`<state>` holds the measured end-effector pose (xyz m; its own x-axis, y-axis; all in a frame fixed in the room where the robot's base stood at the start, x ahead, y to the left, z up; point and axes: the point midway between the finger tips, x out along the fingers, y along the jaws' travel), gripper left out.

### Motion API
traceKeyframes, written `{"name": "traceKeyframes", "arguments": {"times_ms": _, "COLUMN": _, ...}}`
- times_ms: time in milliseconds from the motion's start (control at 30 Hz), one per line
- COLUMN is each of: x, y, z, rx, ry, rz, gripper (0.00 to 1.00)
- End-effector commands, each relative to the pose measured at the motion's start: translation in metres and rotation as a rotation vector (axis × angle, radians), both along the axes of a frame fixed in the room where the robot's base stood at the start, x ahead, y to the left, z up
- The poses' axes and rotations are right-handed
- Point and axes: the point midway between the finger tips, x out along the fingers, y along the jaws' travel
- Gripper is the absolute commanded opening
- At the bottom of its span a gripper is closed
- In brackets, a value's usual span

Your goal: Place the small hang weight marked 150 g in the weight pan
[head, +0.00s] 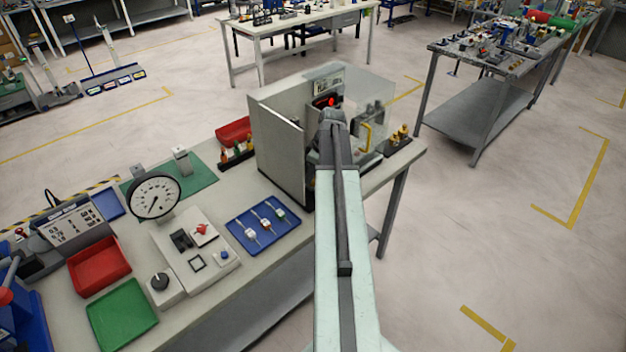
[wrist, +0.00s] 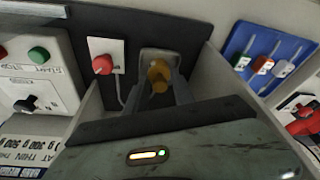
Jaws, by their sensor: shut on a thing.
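In the wrist view my gripper (wrist: 158,66) is shut on a small brass-yellow weight (wrist: 158,80), which sits between the dark fingers. I cannot read any marking on it. In the head view my arm reaches into the walled enclosure (head: 278,140) on the bench, and its own end hides the gripper and the weight. I cannot make out the weight pan in either view.
The enclosure has a grey left wall and a clear panel (head: 372,100) at right. Brass weights (head: 397,140) stand in a rack on the bench's right end. A blue tray (head: 240,225) and a dial gauge (head: 153,195) lie left. A red knob (wrist: 103,65) is near my gripper.

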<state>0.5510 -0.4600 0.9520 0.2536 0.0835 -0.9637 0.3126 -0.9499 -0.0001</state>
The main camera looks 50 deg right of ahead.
Motion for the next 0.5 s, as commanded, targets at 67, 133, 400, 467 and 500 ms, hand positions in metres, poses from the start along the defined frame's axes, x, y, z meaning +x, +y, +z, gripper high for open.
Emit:
{"name": "traceKeyframes", "arguments": {"times_ms": 67, "x": 0.0, "y": 0.0, "z": 0.0022, "rx": 0.0, "ry": 0.0, "rz": 0.0, "gripper": 0.0}}
{"name": "traceKeyframes", "arguments": {"times_ms": 133, "x": 0.0, "y": 0.0, "z": 0.0024, "rx": 0.0, "ry": 0.0, "rz": 0.0, "gripper": 0.0}}
{"name": "traceKeyframes", "arguments": {"times_ms": 400, "x": 0.0, "y": -0.0001, "z": -0.0003, "rx": 0.0, "ry": 0.0, "rz": 0.0, "gripper": 0.52}}
{"name": "traceKeyframes", "arguments": {"times_ms": 467, "x": 0.0, "y": 0.0, "z": -0.0003, "rx": 0.0, "ry": 0.0, "rz": 0.0, "gripper": 0.52}}
{"name": "traceKeyframes", "arguments": {"times_ms": 500, "x": 0.0, "y": 0.0, "z": -0.0003, "rx": 0.0, "ry": 0.0, "rz": 0.0, "gripper": 0.52}}
